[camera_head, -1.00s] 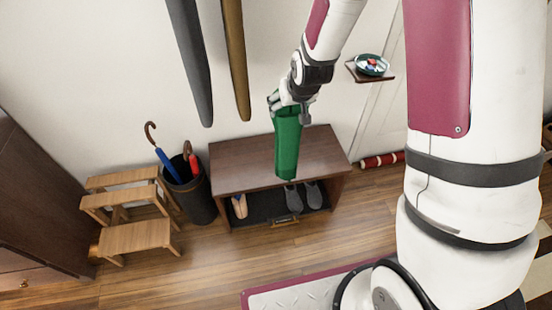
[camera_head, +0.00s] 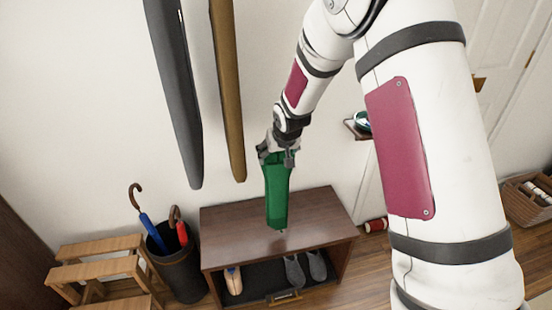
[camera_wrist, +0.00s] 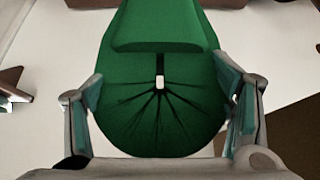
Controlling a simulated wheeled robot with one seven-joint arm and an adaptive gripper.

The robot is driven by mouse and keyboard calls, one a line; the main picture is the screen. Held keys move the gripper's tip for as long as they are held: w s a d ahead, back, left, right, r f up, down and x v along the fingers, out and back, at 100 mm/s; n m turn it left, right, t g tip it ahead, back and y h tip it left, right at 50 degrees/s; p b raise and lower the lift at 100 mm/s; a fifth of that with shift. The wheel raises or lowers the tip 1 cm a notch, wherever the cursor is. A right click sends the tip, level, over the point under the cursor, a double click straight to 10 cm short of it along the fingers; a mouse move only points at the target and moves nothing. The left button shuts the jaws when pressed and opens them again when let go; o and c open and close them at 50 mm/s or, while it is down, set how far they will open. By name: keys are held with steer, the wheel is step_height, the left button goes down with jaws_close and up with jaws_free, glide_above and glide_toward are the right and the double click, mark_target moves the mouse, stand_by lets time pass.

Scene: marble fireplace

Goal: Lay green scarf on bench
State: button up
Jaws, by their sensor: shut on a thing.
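The green scarf (camera_head: 277,195) hangs down from my gripper (camera_head: 278,156) over the dark brown bench (camera_head: 325,215). My gripper is shut on the upper end of the scarf. In the wrist view the scarf (camera_wrist: 160,95) fills the middle, between the two fingers of my gripper (camera_wrist: 160,110), with folds gathered around a small white spot. The scarf's lower end appears just above or at the bench top; I cannot tell whether it touches. The part of the bench top behind the scarf is hidden.
Grey shoes (camera_head: 295,270) and a tan shoe (camera_head: 234,280) sit under the bench. An umbrella stand (camera_head: 180,270) and a wooden step stool (camera_head: 95,265) stand left of it. Grey (camera_head: 175,95) and mustard (camera_head: 228,90) garments hang on the wall. A small shelf (camera_head: 356,130) is right.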

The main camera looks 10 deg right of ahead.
steer(key=w, duration=0.2)
steer(key=w+d, duration=0.1)
steer(key=w, duration=0.4)
steer(key=shift+d+f, duration=0.2)
steer(key=shift+f, duration=0.15)
steer(key=shift+w+f, duration=0.15)
steer(key=shift+f, duration=0.75)
steer(key=shift+w+f, duration=0.1)
steer(key=shift+f, duration=0.75)
steer(key=o, duration=1.7)
steer(key=shift+f, duration=0.1)
steer(key=shift+o, duration=0.2)
